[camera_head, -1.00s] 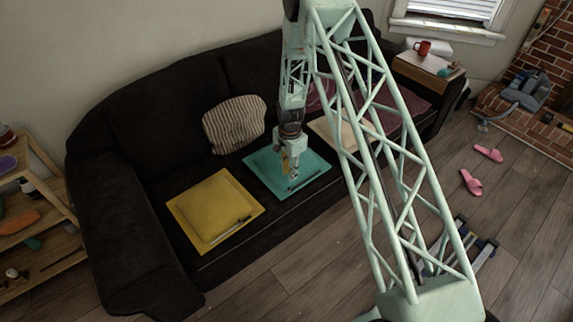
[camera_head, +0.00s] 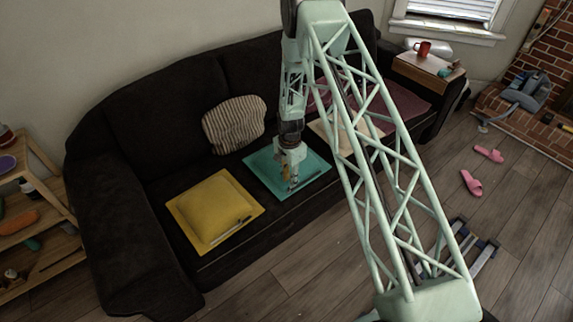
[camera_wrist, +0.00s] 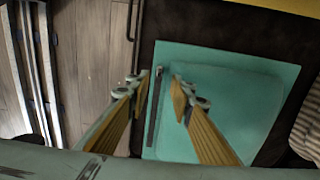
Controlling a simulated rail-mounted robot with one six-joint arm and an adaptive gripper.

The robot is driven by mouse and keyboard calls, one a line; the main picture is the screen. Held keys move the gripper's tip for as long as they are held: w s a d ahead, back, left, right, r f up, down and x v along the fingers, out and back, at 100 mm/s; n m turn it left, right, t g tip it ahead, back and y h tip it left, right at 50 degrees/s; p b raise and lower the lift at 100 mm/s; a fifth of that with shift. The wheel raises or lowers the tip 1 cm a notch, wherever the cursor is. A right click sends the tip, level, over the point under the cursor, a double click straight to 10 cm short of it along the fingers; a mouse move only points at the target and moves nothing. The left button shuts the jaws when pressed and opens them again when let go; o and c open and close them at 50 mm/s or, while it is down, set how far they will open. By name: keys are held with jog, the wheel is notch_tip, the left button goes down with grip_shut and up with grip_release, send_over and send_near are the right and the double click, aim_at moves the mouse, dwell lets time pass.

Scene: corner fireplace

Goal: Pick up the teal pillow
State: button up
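The teal pillow (camera_head: 264,165) lies flat on the dark sofa, between a yellow pillow and a cream one. It has a raised square middle and a flat border. A thin dark bar (camera_wrist: 155,108) lies along one border of it. My gripper (camera_head: 290,180) points down over the front part of the pillow. In the wrist view the teal pillow (camera_wrist: 235,105) fills the right middle. There my gripper (camera_wrist: 160,78) is open, its two wooden-looking fingers on either side of the bar with a gap between them. Whether the fingertips touch the pillow, I cannot tell.
The yellow pillow (camera_head: 214,207) with a similar bar lies at left on the sofa. A striped pillow (camera_head: 235,124) leans on the sofa back (camera_head: 150,100). The cream pillow (camera_head: 325,134) lies at right, partly behind my arm. Pink slippers (camera_head: 471,182) lie on the floor.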

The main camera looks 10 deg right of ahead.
jog(key=shift+s+f+b, duration=0.1)
jog(key=shift+f+b, duration=0.35)
jog(key=shift+f, duration=2.05)
jog(key=shift+c, duration=0.9)
grip_shut()
